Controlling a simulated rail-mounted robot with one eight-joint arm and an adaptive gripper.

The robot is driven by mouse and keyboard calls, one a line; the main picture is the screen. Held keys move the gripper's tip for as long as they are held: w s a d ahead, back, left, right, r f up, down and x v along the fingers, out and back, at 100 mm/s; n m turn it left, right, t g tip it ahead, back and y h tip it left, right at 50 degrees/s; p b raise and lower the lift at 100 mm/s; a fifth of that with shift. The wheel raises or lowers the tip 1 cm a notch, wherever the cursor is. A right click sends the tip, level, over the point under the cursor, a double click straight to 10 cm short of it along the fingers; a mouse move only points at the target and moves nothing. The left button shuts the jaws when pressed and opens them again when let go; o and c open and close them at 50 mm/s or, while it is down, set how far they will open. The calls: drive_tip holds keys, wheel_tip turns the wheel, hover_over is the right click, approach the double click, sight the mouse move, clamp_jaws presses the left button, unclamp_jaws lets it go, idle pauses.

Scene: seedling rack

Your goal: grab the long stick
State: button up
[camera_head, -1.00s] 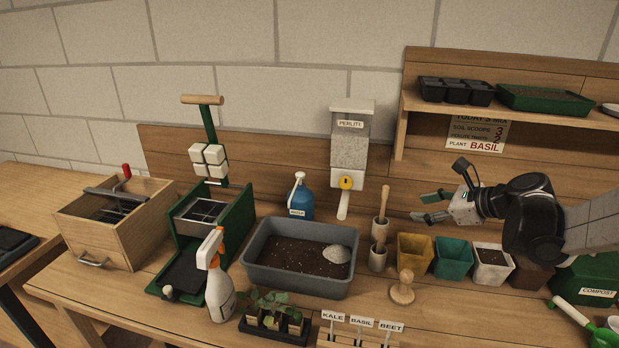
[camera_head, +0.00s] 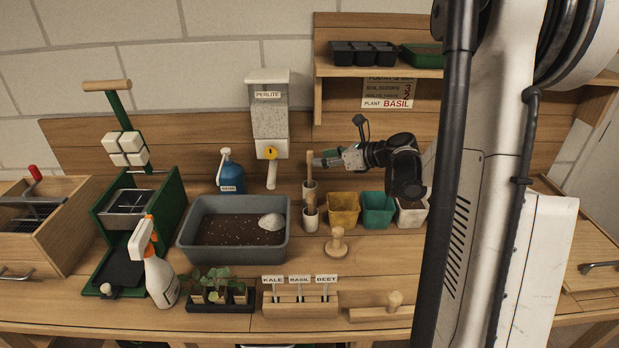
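A long wooden stick (camera_head: 309,168) stands upright in a small pale cup (camera_head: 309,192), just right of the grey soil tub. A second, shorter-looking wooden stick (camera_head: 311,203) stands in another pale cup (camera_head: 312,221) in front of it. My gripper (camera_head: 317,162) reaches in from the right, roughly level, with its fingertips at the upper part of the long stick. The fingers look close together at this size. Whether they surround the stick, touch it or only overlap it in the picture cannot be told.
The soil tub (camera_head: 186,240) is left of the cups, and a perlite dispenser (camera_head: 269,105) hangs behind. Yellow (camera_head: 343,211) and teal (camera_head: 377,213) pots stand below my arm. A wooden stamp (camera_head: 337,243) stands in front. My own column blocks the right side.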

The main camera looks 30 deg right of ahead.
sight(310, 163)
drive_tip(key=shift+p+x, duration=0.35)
drive_tip(key=shift+x, duration=2.55)
drive_tip(key=shift+c, duration=0.3)
clamp_jaws()
